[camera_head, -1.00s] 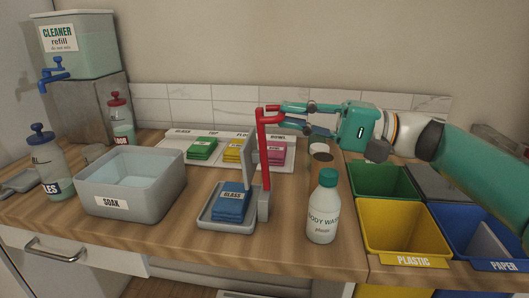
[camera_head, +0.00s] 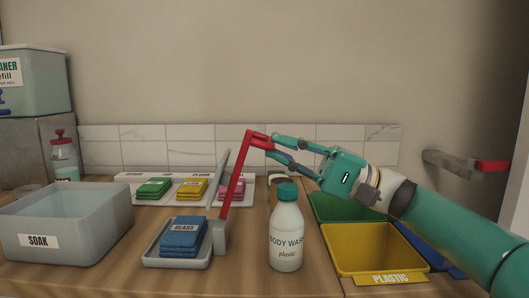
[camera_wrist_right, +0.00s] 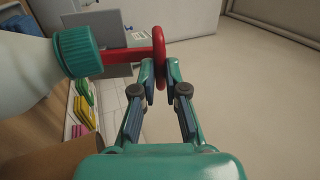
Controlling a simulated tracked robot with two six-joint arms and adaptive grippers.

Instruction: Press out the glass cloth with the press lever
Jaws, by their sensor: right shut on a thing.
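The blue glass cloth (camera_head: 184,228) lies folded in the grey press tray (camera_head: 149,260). The press plate (camera_head: 225,172) stands raised at the tray's right side, clear of the cloth. The red press lever (camera_head: 235,185) leans to the right at its top. My right gripper (camera_head: 264,143) is shut on the lever's red top handle. In the right wrist view the fingers (camera_wrist_right: 160,75) close around the red handle (camera_wrist_right: 160,48). My left gripper is not in view.
A white body wash bottle (camera_head: 286,235) stands close right of the press, below my right arm. A grey soak basin (camera_head: 95,232) is at left. Green, yellow and pink cloths lie on a white tray (camera_head: 130,193) behind. A yellow plastic bin (camera_head: 345,265) is at right.

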